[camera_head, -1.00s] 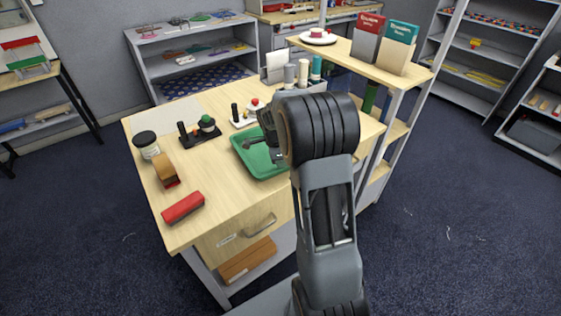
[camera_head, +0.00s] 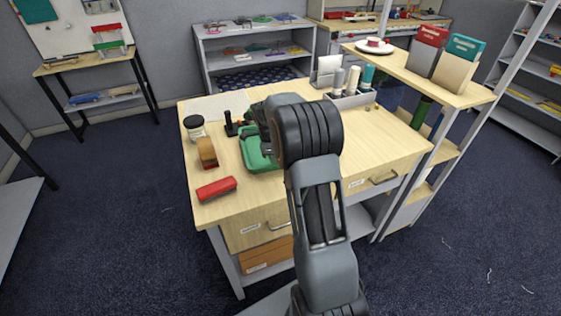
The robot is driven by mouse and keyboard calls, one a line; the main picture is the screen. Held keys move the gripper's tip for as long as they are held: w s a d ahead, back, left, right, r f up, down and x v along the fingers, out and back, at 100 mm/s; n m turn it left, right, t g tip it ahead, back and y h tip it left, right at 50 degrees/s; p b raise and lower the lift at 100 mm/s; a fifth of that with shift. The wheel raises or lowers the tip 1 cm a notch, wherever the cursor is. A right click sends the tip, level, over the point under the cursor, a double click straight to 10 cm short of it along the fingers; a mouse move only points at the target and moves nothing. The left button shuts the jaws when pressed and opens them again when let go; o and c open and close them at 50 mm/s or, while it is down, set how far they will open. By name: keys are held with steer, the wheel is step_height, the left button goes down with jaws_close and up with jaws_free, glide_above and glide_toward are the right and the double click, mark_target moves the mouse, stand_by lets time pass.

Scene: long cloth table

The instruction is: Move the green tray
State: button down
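The green tray (camera_head: 254,153) lies on the wooden desk, left of the middle of the view. My arm covers its right part, so what it holds there is hidden. My gripper (camera_head: 262,122) is over the tray's far side, mostly hidden behind my own wrist. I cannot tell whether its fingers are open or shut, or whether they touch the tray.
A red block (camera_head: 216,188), a brown block (camera_head: 207,152) and a jar (camera_head: 195,128) stand on the desk (camera_head: 200,212) left of the tray. A grey holder with cylinders (camera_head: 352,98) stands at the back right. A shelf (camera_head: 440,85) rises at the right.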

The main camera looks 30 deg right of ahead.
steer(key=shift+w+a+f, duration=0.25)
steer(key=shift+a, duration=0.2)
steer(key=shift+w+a+f, duration=0.25)
steer(key=shift+a, duration=0.2)
steer(key=shift+w+r+p, duration=0.25)
steer(key=shift+r+p, duration=0.25)
steer(key=shift+r, duration=0.2)
